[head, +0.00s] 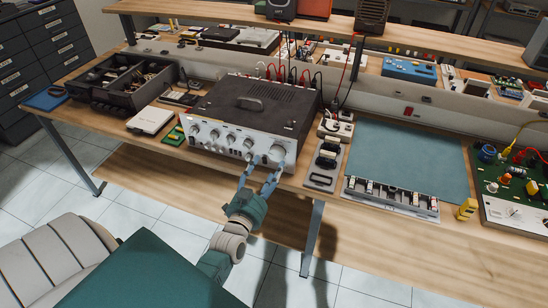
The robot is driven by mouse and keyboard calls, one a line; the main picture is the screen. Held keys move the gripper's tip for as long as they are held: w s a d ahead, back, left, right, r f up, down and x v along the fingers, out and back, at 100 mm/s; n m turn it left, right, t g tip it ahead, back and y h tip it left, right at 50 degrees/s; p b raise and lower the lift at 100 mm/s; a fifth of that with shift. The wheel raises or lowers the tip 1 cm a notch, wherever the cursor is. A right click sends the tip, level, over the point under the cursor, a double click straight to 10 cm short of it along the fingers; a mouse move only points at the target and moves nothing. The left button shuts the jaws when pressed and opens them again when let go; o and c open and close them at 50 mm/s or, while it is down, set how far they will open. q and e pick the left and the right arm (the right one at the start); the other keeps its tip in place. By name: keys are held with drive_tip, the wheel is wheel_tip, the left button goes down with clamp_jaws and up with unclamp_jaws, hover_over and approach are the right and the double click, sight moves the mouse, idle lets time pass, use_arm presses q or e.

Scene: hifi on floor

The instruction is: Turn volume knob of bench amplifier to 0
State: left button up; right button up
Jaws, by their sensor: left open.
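The bench amplifier (268,118) is a dark box with a silver front panel, standing on the wooden bench. Its front carries several small knobs (214,134) and a larger round knob (277,152) at the right end. I cannot read any scale or knob position. My left gripper (266,162) is open, with its two blue-grey fingers reaching up to the right part of the front panel. The fingertips are at or just in front of the large knob; I cannot tell whether they touch it. My right gripper is not in view.
An open organizer box (121,82) and a white case (150,120) stand left of the amplifier. Right of it are small instruments (328,155), a teal mat (410,150) and a green circuit board (515,190). Cables hang behind the amplifier. A chair (50,250) stands at lower left.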

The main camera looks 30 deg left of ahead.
sight(275, 157)
use_arm(q)
drive_tip(key=x, duration=0.5)
drive_tip(key=shift+w+p, duration=0.3)
drive_tip(key=shift+w, duration=0.05)
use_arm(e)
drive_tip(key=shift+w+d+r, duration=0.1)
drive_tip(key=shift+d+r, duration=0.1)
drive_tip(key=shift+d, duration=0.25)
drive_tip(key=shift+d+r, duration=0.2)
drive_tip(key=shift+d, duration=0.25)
use_arm(q)
drive_tip(key=c, duration=1.2)
drive_tip(key=shift+o, duration=0.2)
drive_tip(key=shift+f, duration=0.1)
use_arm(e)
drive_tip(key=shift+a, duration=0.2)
use_arm(q)
drive_tip(key=shift+s+f, duration=0.1)
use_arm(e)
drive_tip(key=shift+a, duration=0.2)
